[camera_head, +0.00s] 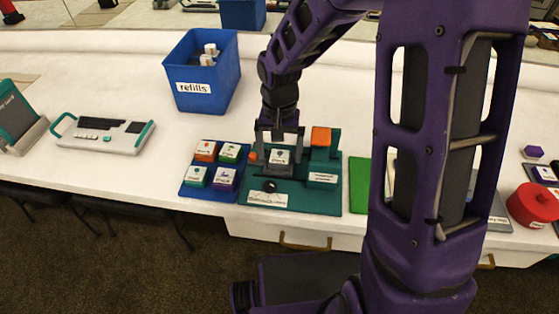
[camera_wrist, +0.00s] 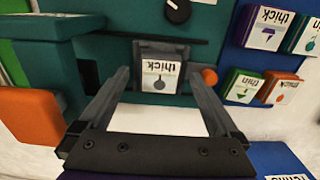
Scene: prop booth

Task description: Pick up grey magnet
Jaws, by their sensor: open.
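The grey magnet (camera_head: 279,158) is a small block with a white label, set in the teal station (camera_head: 318,202) on the table. In the wrist view the grey magnet (camera_wrist: 161,75) shows its label, reading "thick" with a drop-like symbol, upside down. My gripper (camera_head: 279,146) points down over it. In the wrist view the open fingers (camera_wrist: 160,78) reach to either side of the magnet, with gaps visible. I cannot tell how far the tips stand above it.
Left of the station, a blue board (camera_head: 209,193) holds several coloured labelled blocks. An orange block (camera_head: 321,136) sits on the station's raised right part. A blue "refills" bin (camera_head: 205,92) stands behind. A black knob (camera_head: 270,186) is in front of the magnet.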

